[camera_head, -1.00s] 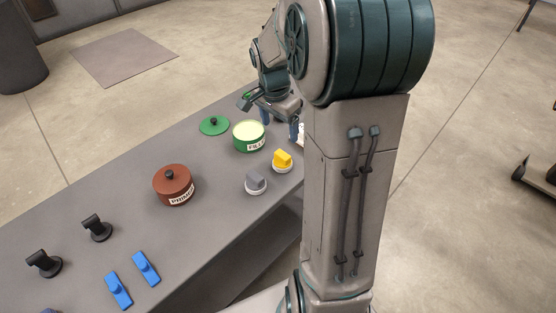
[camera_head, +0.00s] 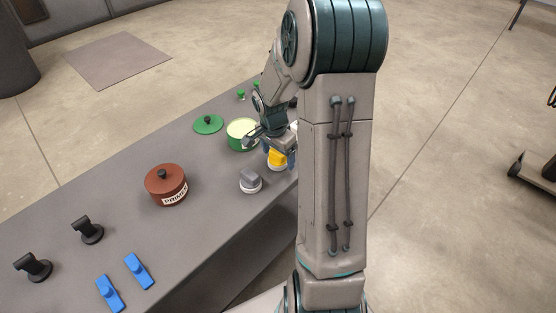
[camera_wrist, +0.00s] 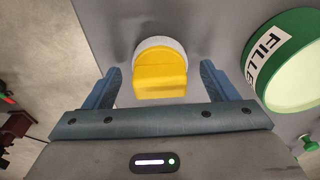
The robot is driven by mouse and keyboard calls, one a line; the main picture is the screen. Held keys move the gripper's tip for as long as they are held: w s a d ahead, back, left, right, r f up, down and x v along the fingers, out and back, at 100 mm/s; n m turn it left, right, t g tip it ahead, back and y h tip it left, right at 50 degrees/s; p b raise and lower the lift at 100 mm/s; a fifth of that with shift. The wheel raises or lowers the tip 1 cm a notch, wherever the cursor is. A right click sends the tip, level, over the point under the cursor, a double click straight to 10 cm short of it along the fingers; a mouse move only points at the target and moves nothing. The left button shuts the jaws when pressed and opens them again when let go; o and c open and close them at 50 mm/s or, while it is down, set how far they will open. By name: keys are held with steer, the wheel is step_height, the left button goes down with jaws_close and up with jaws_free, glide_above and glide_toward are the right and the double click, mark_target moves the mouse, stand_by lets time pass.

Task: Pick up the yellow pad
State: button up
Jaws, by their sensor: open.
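The yellow pad (camera_head: 278,157) sits on a round white base near the front edge of the grey table, at its far part in the head view. In the wrist view the yellow pad (camera_wrist: 160,75) lies between and just beyond my two fingers, with its white base (camera_wrist: 159,43) behind it. My gripper (camera_wrist: 160,88) is open and empty, with a blue finger on either side of the pad and a gap to each. In the head view my gripper (camera_head: 266,146) is above the pad and partly covers it.
An open green FILLER tin (camera_head: 238,135) stands close beside the pad, with its green lid (camera_head: 208,124) behind. A grey pad (camera_head: 250,180) on a white base, a red-brown PRIMER tin (camera_head: 166,186), black handled tools (camera_head: 87,230) and blue blocks (camera_head: 139,271) are nearer on the table (camera_head: 120,200).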

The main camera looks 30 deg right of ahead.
steer(key=shift+f, duration=0.25)
steer(key=c, duration=1.1)
steer(key=shift+o, duration=0.2)
steer(key=shift+r, duration=0.1)
steer(key=shift+r, duration=0.4)
steer(key=r, duration=0.2)
steer(key=r+p, duration=0.1)
steer(key=r, duration=0.1)
steer(key=shift+s+d, duration=0.1)
steer(key=shift+d, duration=0.3)
steer(key=s+d+r, duration=0.1)
steer(key=d+r, duration=0.2)
steer(key=d, duration=0.2)
steer(key=s+d+r+p, duration=0.1)
steer(key=s+d+r, duration=0.1)
steer(key=d, duration=0.3)
steer(key=shift+d+r, duration=0.25)
steer(key=shift+r, duration=0.3)
steer(key=shift+s, duration=0.1)
